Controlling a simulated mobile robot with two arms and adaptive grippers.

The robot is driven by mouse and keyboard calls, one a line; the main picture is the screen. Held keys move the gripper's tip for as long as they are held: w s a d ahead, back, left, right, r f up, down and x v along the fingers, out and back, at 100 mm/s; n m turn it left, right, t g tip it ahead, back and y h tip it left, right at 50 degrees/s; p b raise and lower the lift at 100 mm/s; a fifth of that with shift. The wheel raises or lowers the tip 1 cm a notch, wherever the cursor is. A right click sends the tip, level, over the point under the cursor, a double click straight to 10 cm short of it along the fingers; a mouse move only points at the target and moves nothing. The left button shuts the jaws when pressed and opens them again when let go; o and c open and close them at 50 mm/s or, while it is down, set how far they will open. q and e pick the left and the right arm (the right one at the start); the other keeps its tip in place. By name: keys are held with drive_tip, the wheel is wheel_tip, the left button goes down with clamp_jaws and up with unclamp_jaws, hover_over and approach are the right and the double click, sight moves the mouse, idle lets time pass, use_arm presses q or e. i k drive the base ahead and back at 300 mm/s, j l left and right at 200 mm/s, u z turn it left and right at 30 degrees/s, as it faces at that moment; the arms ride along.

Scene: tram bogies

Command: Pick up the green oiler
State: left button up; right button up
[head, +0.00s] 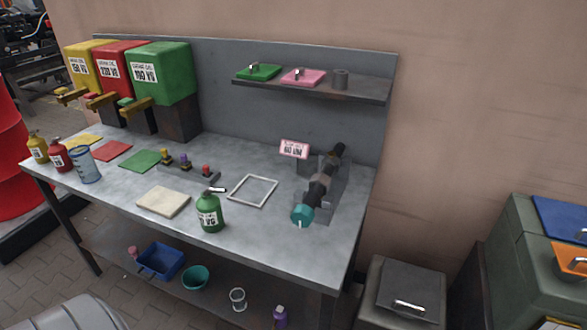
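The green oiler (209,212) stands upright near the front edge of the grey workbench (110,182). Neither of my grippers is in view.
A red oiler (57,157), a yellow oiler (38,147) and a clear beaker (84,165) stand at the bench's left end. Oil tanks (163,75) stand behind. A dark tool with a teal tip (302,215) lies at right. The lower shelf holds a blue bin (164,261).

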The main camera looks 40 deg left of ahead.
sight(210, 212)
drive_tip(key=u, duration=1.7)
